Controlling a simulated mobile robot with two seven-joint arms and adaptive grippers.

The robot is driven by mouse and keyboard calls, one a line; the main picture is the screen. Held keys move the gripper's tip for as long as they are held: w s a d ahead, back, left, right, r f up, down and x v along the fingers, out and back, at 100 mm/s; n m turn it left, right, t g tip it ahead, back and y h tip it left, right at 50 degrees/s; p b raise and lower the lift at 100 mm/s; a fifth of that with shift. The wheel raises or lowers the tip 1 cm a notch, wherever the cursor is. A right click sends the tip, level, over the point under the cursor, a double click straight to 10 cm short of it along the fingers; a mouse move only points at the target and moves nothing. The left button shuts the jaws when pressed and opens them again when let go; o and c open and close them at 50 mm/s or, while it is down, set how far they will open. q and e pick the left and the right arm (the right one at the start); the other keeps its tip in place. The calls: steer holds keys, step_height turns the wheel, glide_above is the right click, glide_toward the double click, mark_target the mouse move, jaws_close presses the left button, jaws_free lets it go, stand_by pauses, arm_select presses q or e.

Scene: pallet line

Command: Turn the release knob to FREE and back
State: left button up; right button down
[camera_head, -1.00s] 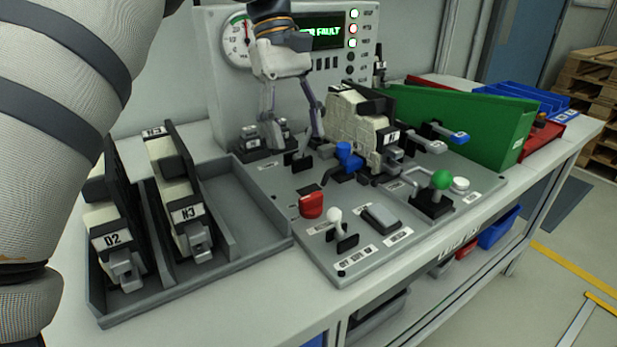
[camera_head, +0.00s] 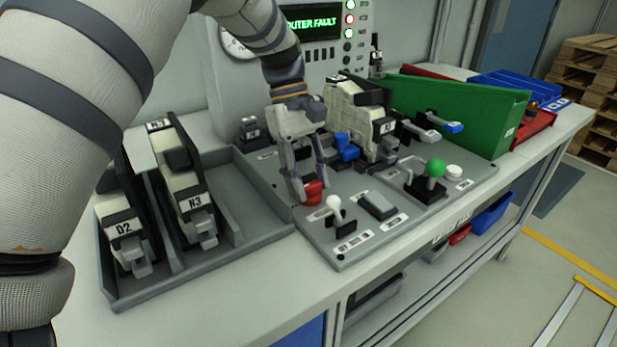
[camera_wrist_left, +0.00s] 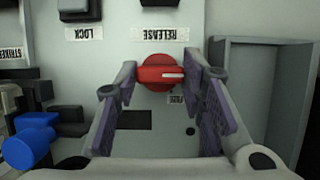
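The red release knob (camera_head: 314,194) sits on the grey panel, partly hidden by my left gripper in the head view. In the left wrist view, the knob (camera_wrist_left: 158,72) carries a white line pointing right, beside an upside-down RELEASE label (camera_wrist_left: 161,35). My left gripper (camera_head: 309,190) points down at the knob. Its fingers (camera_wrist_left: 160,68) are open, one on each side of the knob, with narrow gaps visible. My right gripper is in neither view.
A blue lever (camera_head: 346,147), a white-tipped lever (camera_head: 335,205) and a green-ball handle (camera_head: 435,168) stand near the knob. A tray (camera_head: 240,200) with units D2 and N3 is at left. A green bin (camera_head: 465,110) is at right. A display (camera_head: 312,23) shows a fault message.

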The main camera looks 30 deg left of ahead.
arm_select(q)
steer(key=shift+m, duration=0.3)
steer(key=m+g, duration=0.1)
steer(key=m, duration=0.1)
steer(key=m+y, duration=0.1)
steer(key=m, duration=0.1)
steer(key=shift+w+m+g+b, duration=0.15)
steer(key=shift+m+g+b, duration=0.15)
steer(key=shift+m+g, duration=0.1)
steer(key=m+y, duration=0.1)
steer(key=m, duration=0.2)
steer(key=m+y, duration=0.1)
steer(key=m, duration=0.2)
steer(key=shift+d+g+y, duration=0.2)
steer(key=shift+g+y, duration=0.1)
steer(key=shift+g, duration=0.1)
steer(key=shift+m, duration=0.3)
steer(key=o, duration=1.1)
steer(key=shift+o, duration=0.2)
steer(key=shift+w+r, duration=0.1)
